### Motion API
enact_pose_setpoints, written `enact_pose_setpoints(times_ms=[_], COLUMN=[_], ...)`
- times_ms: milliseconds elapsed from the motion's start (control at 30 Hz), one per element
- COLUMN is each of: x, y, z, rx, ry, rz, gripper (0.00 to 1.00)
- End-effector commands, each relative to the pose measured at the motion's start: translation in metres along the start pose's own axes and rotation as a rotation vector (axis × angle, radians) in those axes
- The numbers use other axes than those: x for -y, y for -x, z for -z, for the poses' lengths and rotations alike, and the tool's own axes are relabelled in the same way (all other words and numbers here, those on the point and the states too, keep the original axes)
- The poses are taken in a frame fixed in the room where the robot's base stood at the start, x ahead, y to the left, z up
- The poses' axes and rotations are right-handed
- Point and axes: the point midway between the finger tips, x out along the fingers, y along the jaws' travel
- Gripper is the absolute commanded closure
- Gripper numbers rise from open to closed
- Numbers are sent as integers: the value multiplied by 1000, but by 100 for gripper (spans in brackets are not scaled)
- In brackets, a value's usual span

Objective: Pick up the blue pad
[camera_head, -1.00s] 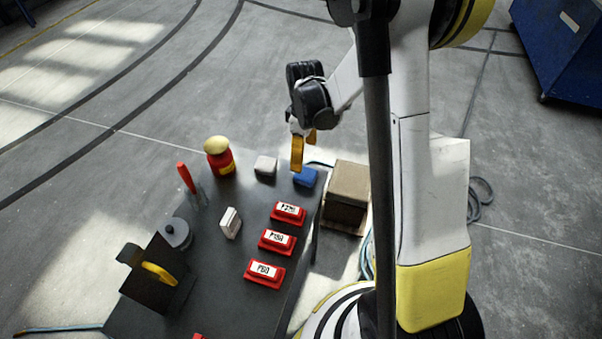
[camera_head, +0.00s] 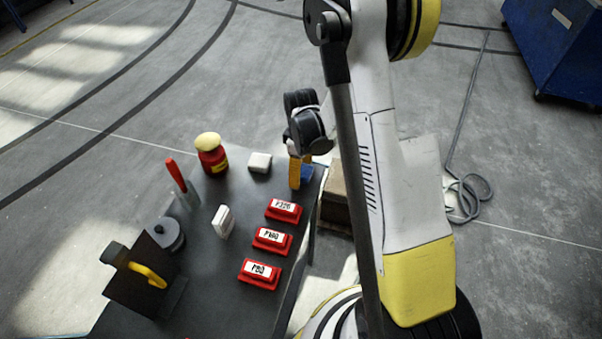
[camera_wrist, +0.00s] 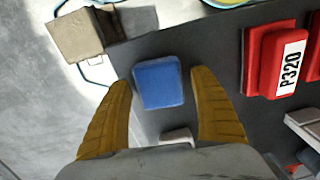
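The blue pad (camera_wrist: 160,83) lies on the dark table near its edge. In the wrist view it shows between the two yellow fingertips of my gripper (camera_wrist: 162,90), which are open with a gap on both sides of it. In the head view my gripper (camera_head: 297,172) is low over the table's far right corner. Its yellow finger hides part of the blue pad (camera_head: 307,175). I cannot tell the exact height of the fingertips above the table.
Red blocks labelled P320 (camera_head: 283,210), P180 (camera_head: 271,240) and P80 (camera_head: 259,273) line the table's (camera_head: 215,270) right side. A white-grey pad (camera_head: 260,162) lies left of my gripper. A red bottle (camera_head: 212,158) stands farther left. A cardboard box (camera_head: 336,205) is beyond the right edge.

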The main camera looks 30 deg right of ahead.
Motion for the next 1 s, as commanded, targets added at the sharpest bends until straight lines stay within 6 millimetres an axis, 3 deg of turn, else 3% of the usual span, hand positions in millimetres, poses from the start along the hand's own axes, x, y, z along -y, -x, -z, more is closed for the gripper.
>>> enact_pose_setpoints(times_ms=[33,100,133,567,667,833,1000], x=[0,0,0,0,0,0,-8], y=[0,0,0,4,14,45,66], z=[0,0,0,0,0,0,-36], rx=[0,0,0,0,0,0,0], ry=[0,0,0,0,0,0,-6], rz=[0,0,0,0,0,0,0], gripper=[44,66,68,68,68,68,68])
